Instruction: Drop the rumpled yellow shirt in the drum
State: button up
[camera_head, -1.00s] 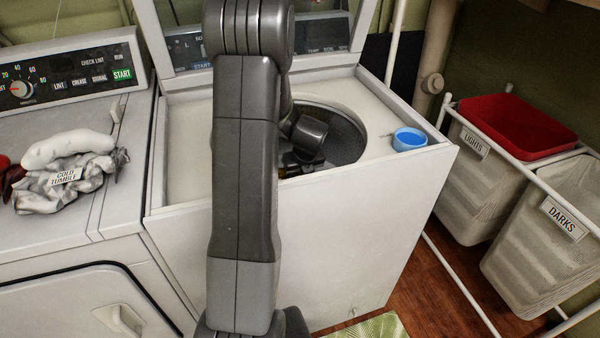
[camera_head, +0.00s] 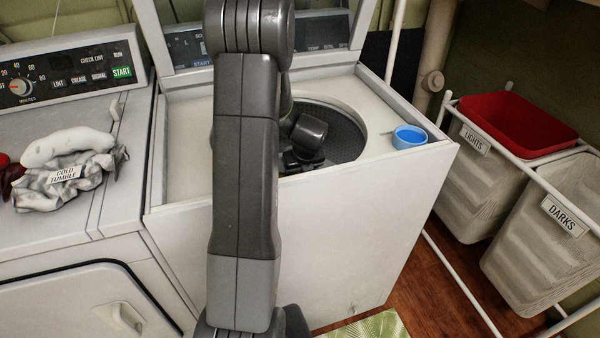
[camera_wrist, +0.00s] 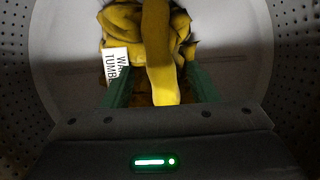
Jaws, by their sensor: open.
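The rumpled yellow shirt (camera_wrist: 158,45) shows in the wrist view, with a white tag (camera_wrist: 116,64) at its left side. It is inside the washer's drum, against the pale drum floor, with perforated drum wall at both sides. My gripper (camera_wrist: 158,90) is open, its green fingers to the left and right of a yellow strip of the shirt. In the head view my arm reaches into the round drum opening (camera_head: 345,130); the fingers and the shirt are hidden there by my wrist and the drum's rim.
A blue cup (camera_head: 408,138) stands on the washer top, right of the opening. The dryer (camera_head: 60,240) at left carries a grey-white rumpled cloth (camera_head: 75,183) with a tag. Hampers marked LIGHTS (camera_head: 450,190) and DARKS (camera_head: 530,255) stand at right, with a red tray (camera_head: 518,125).

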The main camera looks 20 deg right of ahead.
jog(key=p+v, duration=0.2)
jog(key=v, duration=1)
jog(key=shift+r, duration=0.25)
jog(key=shift+f, duration=0.1)
jog(key=b+x, duration=0.2)
jog(key=x, duration=1)
jog(key=shift+f, duration=0.6)
jog(key=shift+r, duration=0.35)
jog(key=shift+r, duration=0.1)
